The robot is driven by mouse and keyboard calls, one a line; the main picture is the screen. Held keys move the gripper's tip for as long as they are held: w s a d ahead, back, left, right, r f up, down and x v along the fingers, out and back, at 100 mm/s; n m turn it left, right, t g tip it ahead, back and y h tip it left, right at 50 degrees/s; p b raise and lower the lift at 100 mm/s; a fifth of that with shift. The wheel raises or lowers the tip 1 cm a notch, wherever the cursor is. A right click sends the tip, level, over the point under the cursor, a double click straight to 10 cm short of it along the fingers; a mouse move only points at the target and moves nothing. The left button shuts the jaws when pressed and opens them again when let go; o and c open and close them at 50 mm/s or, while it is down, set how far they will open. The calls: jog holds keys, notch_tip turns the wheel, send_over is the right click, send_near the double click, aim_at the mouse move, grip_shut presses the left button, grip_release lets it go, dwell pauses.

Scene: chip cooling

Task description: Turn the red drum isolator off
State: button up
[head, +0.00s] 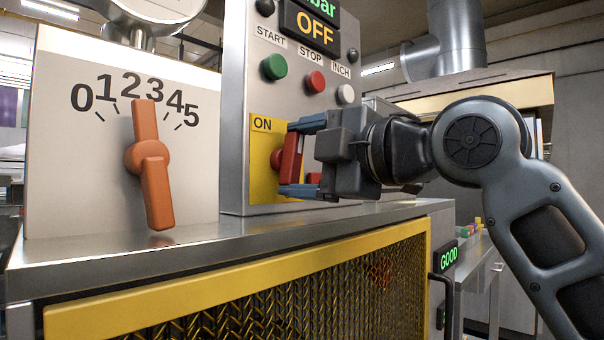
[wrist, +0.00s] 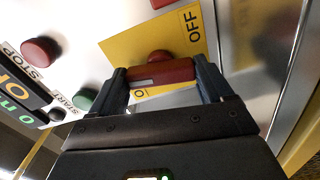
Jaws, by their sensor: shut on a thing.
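The red drum isolator handle (head: 291,158) sits on a yellow plate (head: 262,185) on the grey control panel. In the head view the handle stands near upright, its top leaning slightly right; the ON label (head: 262,123) is at the plate's upper left. My gripper (head: 303,157) is shut on the handle, with one blue finger at its top end and one at its bottom end. In the wrist view the handle (wrist: 163,73) spans between both fingers of my gripper (wrist: 163,83). The OFF label (wrist: 190,24) is clear there; the ON label is partly hidden.
Above the plate are a green START button (head: 274,67), a red STOP button (head: 315,82), a pale INCH button (head: 345,94) and a display (head: 314,27) reading OFF. An orange dial handle (head: 150,165) stands left. A steel ledge (head: 215,238) runs below.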

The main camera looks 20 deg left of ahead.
jog(key=shift+f+n+b, duration=0.1)
jog(key=shift+n+b, duration=0.35)
jog(key=shift+n, duration=0.65)
jog(key=o, duration=1)
jog(key=shift+c, duration=0.2)
jog(key=v, duration=0.7)
jog(key=shift+s+d, duration=0.15)
jog(key=shift+d, duration=0.2)
